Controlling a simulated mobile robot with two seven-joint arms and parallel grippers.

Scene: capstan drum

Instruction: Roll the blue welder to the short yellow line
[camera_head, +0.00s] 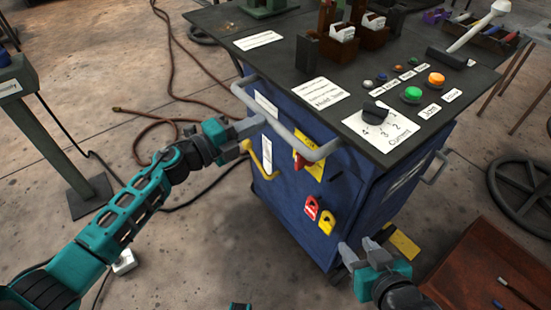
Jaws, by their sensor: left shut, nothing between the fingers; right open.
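The blue welder (285,180) is a boxy cabinet with a dark flat top, standing upright in the middle of the head view. A grey bar handle (290,138) runs along its near side. My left gripper (254,134) is shut and empty beside the left part of that handle; I cannot tell if it touches. My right gripper (357,250) is open and empty, low by the welder's near right corner. A yellow strip (404,243) lies low just behind it, partly hidden; I cannot tell whether it is the short yellow line.
The welder's top carries a dial (375,112), buttons and loose tools. A red-brown surface (480,270) is at the lower right, with a dark spoked wheel (520,190) above it. A green post (50,140) stands at left. Brown hose (168,70) and black cable cross the floor.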

